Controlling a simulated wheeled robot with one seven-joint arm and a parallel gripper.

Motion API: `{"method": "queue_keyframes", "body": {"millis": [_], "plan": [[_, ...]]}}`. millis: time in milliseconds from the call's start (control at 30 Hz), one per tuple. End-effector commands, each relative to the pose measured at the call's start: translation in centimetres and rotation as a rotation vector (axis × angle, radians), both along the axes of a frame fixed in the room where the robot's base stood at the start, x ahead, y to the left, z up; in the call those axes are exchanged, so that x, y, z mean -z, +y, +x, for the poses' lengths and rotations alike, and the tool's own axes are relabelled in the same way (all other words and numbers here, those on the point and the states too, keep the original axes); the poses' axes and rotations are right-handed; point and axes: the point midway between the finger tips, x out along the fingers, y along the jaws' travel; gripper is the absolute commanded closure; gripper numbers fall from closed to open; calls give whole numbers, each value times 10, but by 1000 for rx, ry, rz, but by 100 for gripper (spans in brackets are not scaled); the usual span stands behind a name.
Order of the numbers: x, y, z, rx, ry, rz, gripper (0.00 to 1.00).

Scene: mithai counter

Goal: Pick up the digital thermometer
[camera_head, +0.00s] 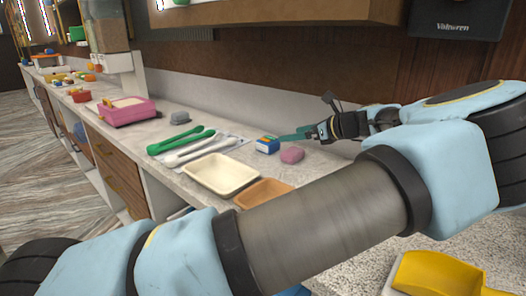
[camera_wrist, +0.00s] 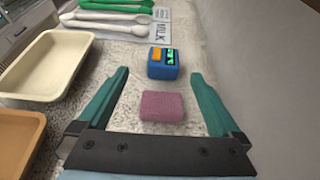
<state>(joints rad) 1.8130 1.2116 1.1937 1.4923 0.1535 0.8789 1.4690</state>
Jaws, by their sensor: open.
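A small blue box-shaped device (camera_wrist: 163,71) with an orange patch and a lit green display, which looks like the digital thermometer, stands on the counter; it also shows in the head view (camera_head: 266,148). My gripper (camera_wrist: 160,76) is open, with its two teal fingers spread wide. In the wrist view the device appears just beyond the fingertips, between their lines. In the head view my gripper (camera_head: 290,137) comes in from the right, with its fingertips close to the device. I cannot tell their exact gap. Nothing is held.
A pink block (camera_wrist: 162,107) lies nearer my palm, between the fingers in the wrist view. A cream tray (camera_head: 221,177) and an orange-brown tray (camera_head: 262,190) are left of it. White tongs (camera_head: 200,151) and green tongs (camera_head: 180,139) lie farther left. The wall runs behind the counter.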

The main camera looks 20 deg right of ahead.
Motion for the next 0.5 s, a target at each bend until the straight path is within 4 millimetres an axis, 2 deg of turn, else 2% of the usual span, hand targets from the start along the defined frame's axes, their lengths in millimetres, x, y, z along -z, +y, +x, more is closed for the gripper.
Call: {"method": "queue_keyframes", "body": {"millis": [100, 300, 500], "plan": [[6, 0, 3, 7, -3, 8, 0], [15, 13, 29, 5, -4, 8, 0], [23, 21, 44, 6, -3, 6, 0]]}}
